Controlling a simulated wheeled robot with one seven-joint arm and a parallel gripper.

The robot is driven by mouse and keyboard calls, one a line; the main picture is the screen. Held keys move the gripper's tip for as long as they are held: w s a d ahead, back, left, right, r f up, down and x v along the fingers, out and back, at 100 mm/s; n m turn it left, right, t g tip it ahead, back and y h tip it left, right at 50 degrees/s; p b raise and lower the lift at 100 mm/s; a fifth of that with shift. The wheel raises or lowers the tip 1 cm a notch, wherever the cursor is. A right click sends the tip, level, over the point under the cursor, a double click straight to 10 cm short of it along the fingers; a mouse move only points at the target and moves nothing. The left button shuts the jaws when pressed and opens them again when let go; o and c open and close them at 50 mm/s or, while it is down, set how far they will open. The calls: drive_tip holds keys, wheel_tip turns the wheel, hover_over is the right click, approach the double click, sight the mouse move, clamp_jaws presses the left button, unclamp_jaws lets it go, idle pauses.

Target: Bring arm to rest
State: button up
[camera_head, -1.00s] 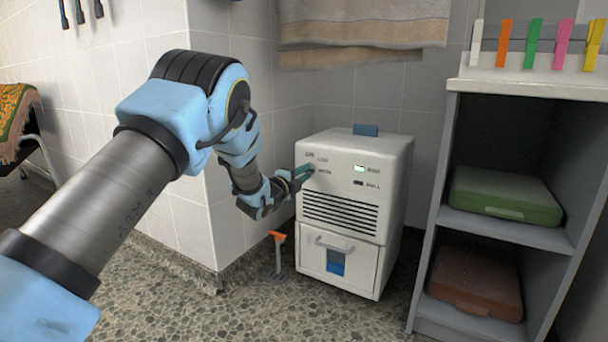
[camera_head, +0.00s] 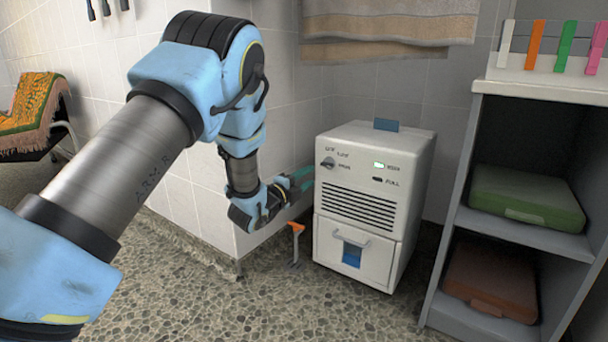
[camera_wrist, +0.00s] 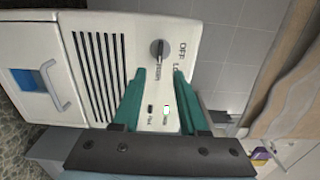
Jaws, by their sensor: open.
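My arm (camera_head: 240,130) reaches from the left toward a white machine. My gripper (camera_head: 302,180) is just left of the machine's front, its green fingers close to the wall corner. In the wrist view the gripper (camera_wrist: 158,80) is open and empty, with its two green fingers apart. The white dehumidifier-like machine (camera_head: 376,150) has a dark knob (camera_head: 327,163) beside printed words, a lit green light and a vent grille. The knob also shows in the wrist view (camera_wrist: 158,49), ahead of the fingers and apart from them.
A grey shelf (camera_head: 535,239) at the right holds a green case (camera_head: 527,198) and a brown case (camera_head: 492,283). Coloured pegs stand on top. A towel (camera_head: 390,28) hangs above the machine. An orange-topped tool (camera_head: 296,240) stands by the wall corner. The pebbled floor in front is clear.

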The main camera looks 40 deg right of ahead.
drive_tip(key=shift+v, duration=0.8)
drive_tip(key=w+a+r+n+t+y+p, duration=0.2)
drive_tip(key=w+a+n+y, duration=0.1)
drive_tip(key=w+a+n, duration=0.4)
drive_tip(key=w+a+r+n+t+y+p, duration=0.2)
drive_tip(key=w+a+n+t+y, duration=0.15)
drive_tip(key=w+a, duration=0.4)
drive_tip(key=a+r+n+g+y+p, duration=0.25)
drive_tip(key=a+n+y, duration=0.45)
drive_tip(key=a, duration=1.2)
drive_tip(key=s+a+r+n+g+y+p, duration=0.15)
drive_tip(key=s+a+n, duration=0.25)
drive_tip(key=a, duration=0.4)
drive_tip(key=s+a+r+n+g+y+p, duration=0.1)
drive_tip(key=s+a+n+p, duration=0.2)
drive_tip(key=a, duration=0.4)
drive_tip(key=s+a+r+n+g+y+p, duration=0.1)
drive_tip(key=s+a+r+n+g, duration=0.25)
drive_tip(key=s+a+n, duration=0.75)
wheel_tip(320, 180, up, 37)
drive_tip(key=s+d+m+p, duration=0.1)
drive_tip(key=s+m+p, duration=0.1)
drive_tip(key=p, duration=3.5)
drive_tip(key=shift+d+m+p, duration=0.4)
drive_tip(key=shift+m, duration=0.35)
